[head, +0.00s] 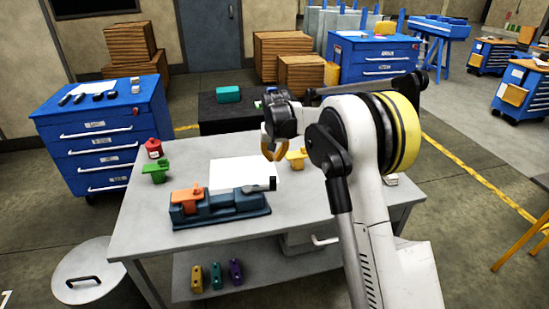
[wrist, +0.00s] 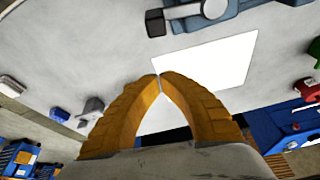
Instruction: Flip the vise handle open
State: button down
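The vise (head: 220,212) is a blue-teal body lying near the front edge of the grey table, with an orange block (head: 187,198) on its left part. A dark handle end (head: 272,184) stands at its right end. In the wrist view, part of the vise (wrist: 235,14) shows at the top edge, with a dark end piece (wrist: 155,23) and a light grey bar; the rest is cut off. My gripper (head: 275,152) hangs above the table behind the vise, apart from it. Its orange fingers (wrist: 160,75) meet at the tips with nothing between them.
A white sheet (head: 240,173) lies behind the vise. A green clamp (head: 155,170) and red bottle (head: 153,148) stand at the table's left, a yellow clamp (head: 296,158) near my gripper. A blue drawer cabinet (head: 100,128) is at left.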

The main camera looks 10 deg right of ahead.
jog(key=b+x, duration=0.2)
jog(key=x, duration=0.4)
jog(key=s, duration=0.2)
jog(key=s+b, duration=0.1)
jog(key=s, duration=0.1)
jog(key=shift+s+a+r, duration=0.1)
jog(key=shift+a+r, duration=0.15)
jog(key=shift+a, duration=0.05)
jog(key=shift+s, duration=0.1)
